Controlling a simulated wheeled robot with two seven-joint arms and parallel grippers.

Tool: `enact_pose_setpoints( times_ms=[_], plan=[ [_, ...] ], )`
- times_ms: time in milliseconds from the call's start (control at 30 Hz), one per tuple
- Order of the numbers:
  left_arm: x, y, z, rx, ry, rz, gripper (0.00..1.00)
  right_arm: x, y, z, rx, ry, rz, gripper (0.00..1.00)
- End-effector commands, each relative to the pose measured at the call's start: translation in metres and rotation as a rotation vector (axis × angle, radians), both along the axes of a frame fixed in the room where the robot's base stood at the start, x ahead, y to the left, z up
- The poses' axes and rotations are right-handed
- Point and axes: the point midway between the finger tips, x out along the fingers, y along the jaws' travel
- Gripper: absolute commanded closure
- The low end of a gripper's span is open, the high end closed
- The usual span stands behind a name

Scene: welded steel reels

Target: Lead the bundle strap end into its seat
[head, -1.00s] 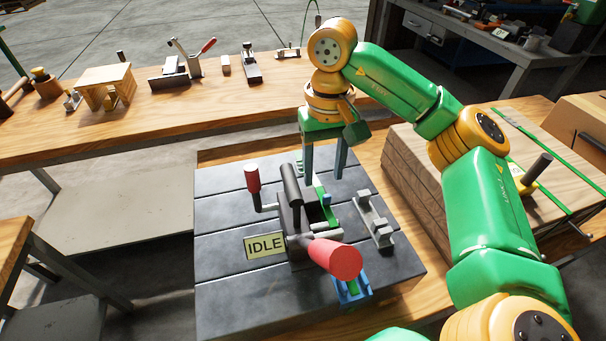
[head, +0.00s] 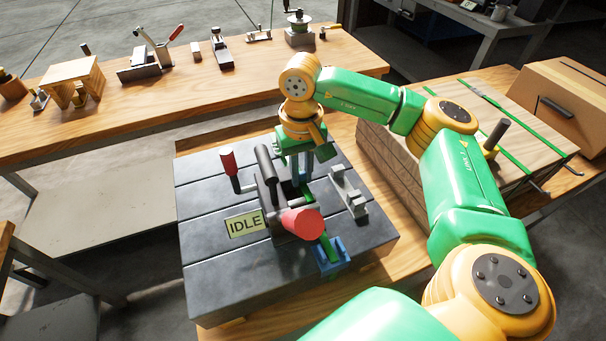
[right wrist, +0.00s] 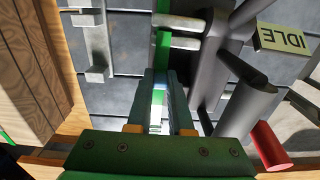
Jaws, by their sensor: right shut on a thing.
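My right gripper (head: 303,182) points down over the strapping tool, behind its red knob (head: 302,223). It is shut on the strap end (right wrist: 158,96), a narrow piece showing blue and white between the fingers in the right wrist view. The fingers hide much of it. A green strap (right wrist: 163,48) runs on from the fingertips under a grey bar. In the head view, a green length (head: 329,246) shows at a blue bracket (head: 334,262) at the tool's front. I cannot tell which part is the seat. My left gripper is not in view.
The tool stands on a dark slotted plate (head: 215,285) with an IDLE sign (head: 244,223), a red-handled lever (head: 229,163) and a black-gripped lever (head: 265,165). A grey bracket (head: 349,192) stands close right. The strapped wooden bundle (head: 395,165) lies further right.

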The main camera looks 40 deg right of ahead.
Motion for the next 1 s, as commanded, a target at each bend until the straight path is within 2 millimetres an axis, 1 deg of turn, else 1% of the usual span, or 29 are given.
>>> enact_pose_setpoints(
  times_ms=[167,267,367,400,533,600,633,733,967,1000],
  plan=[
    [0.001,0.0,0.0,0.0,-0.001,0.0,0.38,0.0,0.0,0.0,0.0,0.0,0.0,1.0],
    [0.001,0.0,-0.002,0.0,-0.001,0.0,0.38,0.001,0.0,0.007,0.0,-0.002,0.0,1.0],
    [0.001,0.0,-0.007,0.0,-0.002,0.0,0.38,0.001,0.0,0.029,0.001,-0.007,0.0,1.0],
    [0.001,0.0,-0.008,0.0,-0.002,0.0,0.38,0.002,0.001,0.041,0.002,-0.007,0.001,1.0],
    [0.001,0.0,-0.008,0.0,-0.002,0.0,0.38,0.001,0.001,0.075,0.002,-0.005,0.001,1.0],
    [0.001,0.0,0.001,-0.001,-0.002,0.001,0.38,0.0,0.0,0.093,-0.001,-0.003,0.001,1.0],
    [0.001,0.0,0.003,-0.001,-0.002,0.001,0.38,0.0,0.0,0.097,-0.001,-0.002,0.001,1.0],
    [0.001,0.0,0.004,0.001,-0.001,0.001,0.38,0.0,0.0,0.102,0.0,-0.001,0.001,1.0],
    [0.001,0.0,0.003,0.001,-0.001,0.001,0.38,0.0,0.0,0.101,0.0,0.0,0.001,1.0],
    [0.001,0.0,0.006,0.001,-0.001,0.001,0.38,0.0,0.0,0.102,0.0,0.001,0.001,1.0]
  ],
)
